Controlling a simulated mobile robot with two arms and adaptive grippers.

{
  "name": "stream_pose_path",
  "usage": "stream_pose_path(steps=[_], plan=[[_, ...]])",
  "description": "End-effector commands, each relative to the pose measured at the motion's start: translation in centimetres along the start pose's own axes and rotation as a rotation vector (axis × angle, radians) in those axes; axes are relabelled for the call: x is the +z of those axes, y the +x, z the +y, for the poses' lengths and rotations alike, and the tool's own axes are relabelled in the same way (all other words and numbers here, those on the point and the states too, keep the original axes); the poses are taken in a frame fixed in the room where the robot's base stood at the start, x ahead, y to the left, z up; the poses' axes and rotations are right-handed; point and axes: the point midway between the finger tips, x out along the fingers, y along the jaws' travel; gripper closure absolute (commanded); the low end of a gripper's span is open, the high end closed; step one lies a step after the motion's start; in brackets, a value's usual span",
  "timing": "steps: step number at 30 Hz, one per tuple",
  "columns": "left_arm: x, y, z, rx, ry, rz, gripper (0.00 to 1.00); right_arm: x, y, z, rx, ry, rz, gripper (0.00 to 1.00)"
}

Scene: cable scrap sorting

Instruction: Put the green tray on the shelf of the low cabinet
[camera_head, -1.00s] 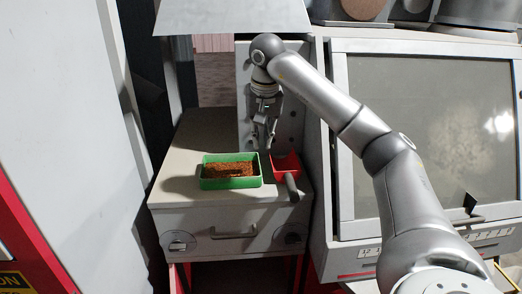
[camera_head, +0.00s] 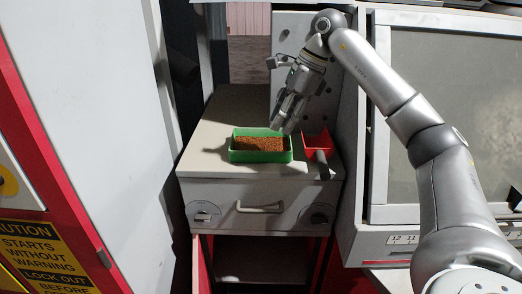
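The green tray (camera_head: 258,157) holds brown granules and sits on the grey top of the low cabinet (camera_head: 215,140). My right gripper (camera_head: 284,127) is just above and behind the tray's right end, pointing down and to the left. Its fingers overlap in this view, so I cannot tell whether they are apart or touch the rim. Below the cabinet's drawer is an opening with a dim grey shelf (camera_head: 262,262) inside, partly cut off by the picture's lower edge. My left gripper is not in view.
A red scoop (camera_head: 318,143) with a dark handle lies close to the tray's right. The drawer front has a handle (camera_head: 260,207). A red panel (camera_head: 201,265) stands at the opening's left side. A machine with a grey screen (camera_head: 455,95) is at right. The cabinet top left of the tray is clear.

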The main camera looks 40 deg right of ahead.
Motion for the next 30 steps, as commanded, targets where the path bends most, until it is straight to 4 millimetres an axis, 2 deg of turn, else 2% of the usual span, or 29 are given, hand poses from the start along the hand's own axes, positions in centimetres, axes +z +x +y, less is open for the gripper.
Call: stream_pose_path(steps=[4, 12, 16, 20, 25, 30], plan=[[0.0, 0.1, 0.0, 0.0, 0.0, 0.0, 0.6, 0.0, 0.9, 0.1, 0.008, 0.052, -0.008, 0.71], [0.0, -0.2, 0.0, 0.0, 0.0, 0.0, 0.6, 0.2, 4.9, 0.1, 0.008, 0.05, -0.008, 0.71], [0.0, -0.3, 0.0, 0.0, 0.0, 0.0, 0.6, 0.3, 5.7, 0.0, 0.007, 0.049, -0.009, 0.71], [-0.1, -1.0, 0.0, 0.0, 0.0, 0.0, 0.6, 0.7, 7.0, -0.2, 0.009, 0.049, -0.008, 0.71], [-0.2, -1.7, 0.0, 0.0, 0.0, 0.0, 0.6, 1.1, 9.7, -0.4, 0.008, 0.049, -0.008, 0.71], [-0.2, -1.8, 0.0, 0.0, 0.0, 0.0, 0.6, 1.1, 10.8, -0.5, 0.005, 0.048, -0.009, 0.71]])
